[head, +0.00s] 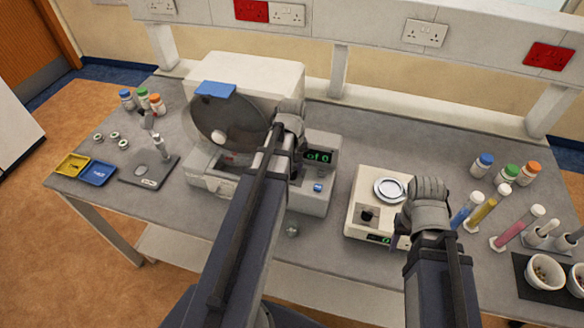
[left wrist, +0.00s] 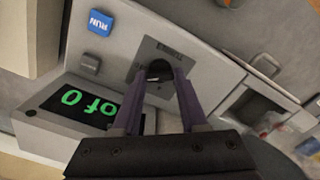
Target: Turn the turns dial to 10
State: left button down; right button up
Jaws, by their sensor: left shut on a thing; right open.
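The tablet machine (head: 318,202) stands mid-bench. Its display (head: 320,157) shows green "of 0"; the part to its left is hidden behind my left arm. The dark turns dial (left wrist: 160,69) sits on a labelled grey plate, largely covered by my fingers. My left gripper (left wrist: 160,80) is shut on the dial, one finger on each side. In the head view the dial is hidden by the left arm. My right gripper (head: 428,190) is open above the right edge of the balance, its fingertips not clear.
A blue RUN button (left wrist: 100,22) and a grey button (left wrist: 90,65) are near the dial. A balance (head: 362,200) stands right of the machine, with tubes (head: 482,213) and bowls (head: 545,273) farther right. Blue (head: 97,173) and yellow (head: 72,165) trays lie at left.

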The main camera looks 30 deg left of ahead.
pick_arm(q)
jog(key=shift+m, duration=1.8)
jog(key=shift+c, duration=2.2)
grip_release()
notch_tip(320, 180, up, 8)
jog(key=p, duration=0.8)
jog(key=shift+f, duration=0.1)
